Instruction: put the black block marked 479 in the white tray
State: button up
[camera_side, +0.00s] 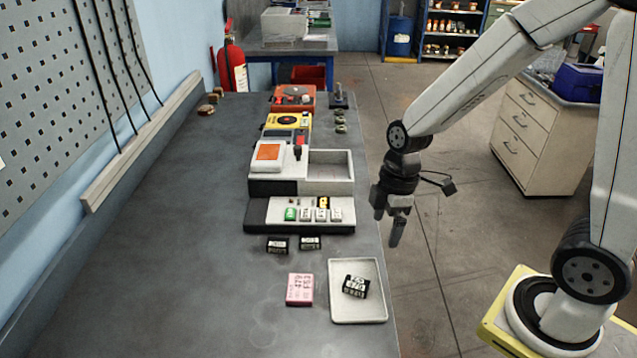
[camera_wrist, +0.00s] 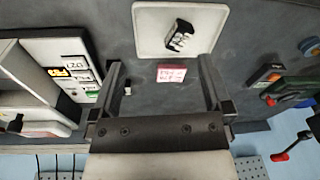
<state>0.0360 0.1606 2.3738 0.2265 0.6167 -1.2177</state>
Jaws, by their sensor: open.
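The white tray (camera_side: 342,313) lies at the front right of the bench and also shows at the top of the wrist view (camera_wrist: 148,38). A black block (camera_side: 356,287) with white marking lies askew inside it; it also shows in the wrist view (camera_wrist: 179,35). Its number is too small to read surely. Two more black blocks, one left (camera_side: 277,246) and one right (camera_side: 310,243), sit on the bench behind the tray, their markings unreadable. My gripper (camera_side: 390,228) is open and empty, above and beyond the bench's right edge in the side view. Its spread fingers (camera_wrist: 162,82) show in the wrist view.
A pink block (camera_side: 299,289) lies just left of the tray. The bench's left side is clear.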

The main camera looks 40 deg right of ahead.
jog(key=m+t, duration=0.1)
jog(key=m, duration=0.2)
jog(key=s+m+h, duration=0.1)
jog(key=m, duration=0.3)
jog(key=d+m+t, duration=0.1)
jog(key=m, duration=0.3)
jog(key=shift+s+d+r+t, duration=0.1)
jog(key=shift+s+r+t, duration=0.2)
jog(key=shift+s, duration=0.05)
dwell(0.8)
